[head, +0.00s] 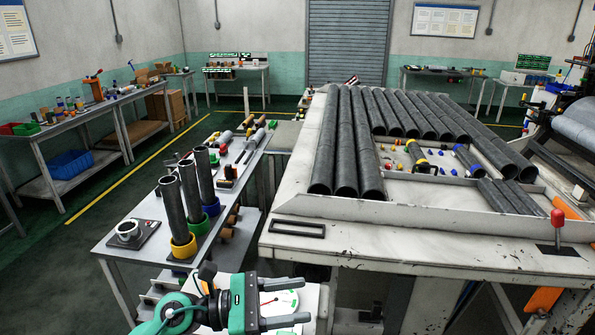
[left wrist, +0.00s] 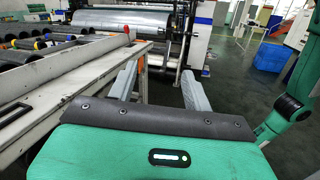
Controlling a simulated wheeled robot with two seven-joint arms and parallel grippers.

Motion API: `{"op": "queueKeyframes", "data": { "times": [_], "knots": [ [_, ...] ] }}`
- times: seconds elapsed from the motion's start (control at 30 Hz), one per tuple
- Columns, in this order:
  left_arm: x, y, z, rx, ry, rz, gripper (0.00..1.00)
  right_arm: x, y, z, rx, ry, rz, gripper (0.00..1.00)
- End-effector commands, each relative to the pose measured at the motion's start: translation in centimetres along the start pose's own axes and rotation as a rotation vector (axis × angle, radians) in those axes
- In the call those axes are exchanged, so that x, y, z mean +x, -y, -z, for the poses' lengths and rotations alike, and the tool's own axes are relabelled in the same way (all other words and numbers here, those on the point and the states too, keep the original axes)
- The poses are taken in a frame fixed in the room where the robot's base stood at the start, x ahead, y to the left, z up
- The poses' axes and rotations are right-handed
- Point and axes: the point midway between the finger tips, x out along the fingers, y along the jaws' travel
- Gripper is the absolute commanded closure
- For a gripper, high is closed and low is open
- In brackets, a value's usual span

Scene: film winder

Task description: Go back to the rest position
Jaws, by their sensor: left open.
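My left gripper (head: 302,302) is at the bottom middle of the head view, in front of the white worktable. Its two grey fingers point right and stand apart, with nothing held between them. The fingers also show apart in the left wrist view (left wrist: 160,86), pointing toward the big roller machine. A green arm link of mine shows at the right of the left wrist view. My right gripper is not in view.
The white worktable (head: 420,237) holds long dark tubes (head: 358,150) in rows. A side table (head: 125,262) at left carries upright tubes (head: 170,212) in coloured rings. A roller machine (left wrist: 150,35) stands ahead in the wrist view.

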Motion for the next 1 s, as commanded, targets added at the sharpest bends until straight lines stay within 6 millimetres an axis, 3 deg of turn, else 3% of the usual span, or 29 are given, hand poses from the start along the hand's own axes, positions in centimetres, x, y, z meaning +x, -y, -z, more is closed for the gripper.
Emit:
{"op": "queueKeyframes", "data": {
  "times": [0.1,0.23,0.43,0.57,0.67,0.83,0.97,1.0],
  "knots": [
    [-0.7,-1.1,-2.7,-0.249,0.223,-0.154,0.49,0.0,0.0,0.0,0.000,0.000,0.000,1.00],
    [-3.1,-3.1,-4.3,-0.539,0.458,-0.324,0.49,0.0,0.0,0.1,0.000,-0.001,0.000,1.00],
    [-8.9,-6.0,-2.9,-1.006,0.804,-0.587,0.49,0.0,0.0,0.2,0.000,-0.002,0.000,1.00],
    [-13.2,-6.7,0.4,-1.307,1.018,-0.768,0.49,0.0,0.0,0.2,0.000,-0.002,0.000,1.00],
    [-16.4,-6.0,3.9,-1.536,1.179,-0.914,0.49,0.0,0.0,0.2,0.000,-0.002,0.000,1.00],
    [-20.9,-2.3,10.7,-1.900,1.439,-1.191,0.49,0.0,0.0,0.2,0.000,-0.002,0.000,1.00],
    [-23.3,2.6,15.6,-2.145,1.622,-1.432,0.49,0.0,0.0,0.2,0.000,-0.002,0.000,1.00],
    [-23.8,4.3,16.8,2.193,-1.660,1.497,0.49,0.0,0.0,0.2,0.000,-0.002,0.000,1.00]
  ]
}}
